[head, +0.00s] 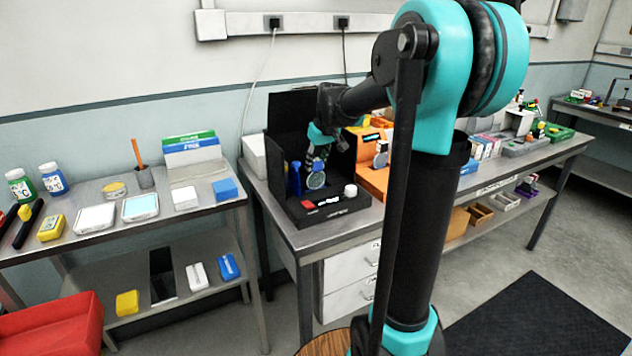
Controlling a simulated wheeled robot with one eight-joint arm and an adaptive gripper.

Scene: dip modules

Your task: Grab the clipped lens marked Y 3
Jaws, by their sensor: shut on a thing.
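My gripper (318,158) is at the black open-fronted box (290,112) on the workbench, pointing down. It is shut on a small round greyish lens (315,181) with a blue clip at its top. The lens hangs upright, over the box's floor; whether it touches anything there I cannot tell. Any marking on it is too small to read. A blue upright object (294,179) stands just left of the lens. A white-capped piece (350,190) and a red piece (308,205) are at the box's front. My arm hides part of the bench.
An orange case (372,180) stands close to the box's right side. A red bin (50,325) is at lower left. Open floor shows at right around a black mat (535,315).

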